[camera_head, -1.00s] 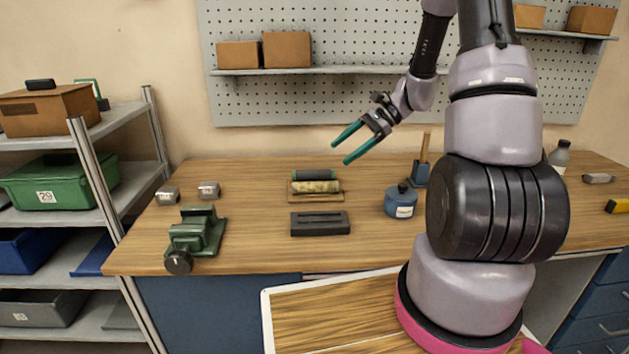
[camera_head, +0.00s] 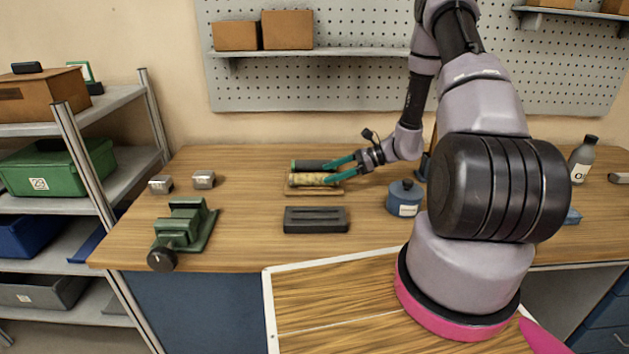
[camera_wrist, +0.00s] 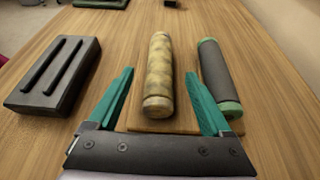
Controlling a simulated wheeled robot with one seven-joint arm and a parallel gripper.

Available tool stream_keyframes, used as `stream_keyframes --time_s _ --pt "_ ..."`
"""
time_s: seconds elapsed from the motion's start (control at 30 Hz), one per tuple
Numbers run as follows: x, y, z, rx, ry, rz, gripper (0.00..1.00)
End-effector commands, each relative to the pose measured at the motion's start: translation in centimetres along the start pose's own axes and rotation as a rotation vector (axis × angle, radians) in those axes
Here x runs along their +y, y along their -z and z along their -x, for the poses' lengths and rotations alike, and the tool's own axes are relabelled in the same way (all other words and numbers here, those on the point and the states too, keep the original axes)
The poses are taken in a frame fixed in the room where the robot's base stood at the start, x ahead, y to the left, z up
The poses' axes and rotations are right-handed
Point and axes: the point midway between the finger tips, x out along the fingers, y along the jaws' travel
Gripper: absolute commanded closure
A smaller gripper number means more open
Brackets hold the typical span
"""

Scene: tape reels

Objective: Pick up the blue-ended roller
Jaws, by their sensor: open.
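A dark roller with green ends (camera_head: 312,165) lies on a small wooden board; it also shows in the wrist view (camera_wrist: 214,70). Beside it lies a mottled yellow-brown roller (camera_head: 308,180), seen in the wrist view (camera_wrist: 159,75). No clearly blue end shows on either roller. My gripper (camera_head: 327,173) is open at the right-hand end of the rollers. In the wrist view my gripper (camera_wrist: 160,72) has its fingers on either side of the mottled roller, with the dark roller outside the right finger. Contact cannot be told.
A black slotted block (camera_head: 316,219) lies in front of the board (camera_head: 314,193). A blue pot (camera_head: 405,198) stands to the right, and a green vise (camera_head: 184,228) sits at front left. Two small grey blocks (camera_head: 204,179) lie at left. The bench between has free room.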

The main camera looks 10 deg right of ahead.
Motion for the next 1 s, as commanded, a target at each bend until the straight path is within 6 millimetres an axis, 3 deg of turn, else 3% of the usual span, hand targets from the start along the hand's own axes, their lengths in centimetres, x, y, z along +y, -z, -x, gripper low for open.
stream_keyframes --time_s 0.3,0.6,0.63,0.67,0.83,1.0 --pt "0.0 0.1 -4.4 -0.001 -0.004 0.0 0.17" --pt "-0.1 0.1 -5.1 0.0 -0.002 0.001 0.17" --pt "-0.1 0.1 -5.1 -0.001 -0.002 0.001 0.21" --pt "-0.1 0.1 -5.1 0.0 -0.002 0.001 0.32" --pt "-0.1 0.1 -5.1 0.0 -0.002 0.001 0.97" --pt "-0.1 0.1 -5.1 -0.001 -0.002 0.001 1.0"
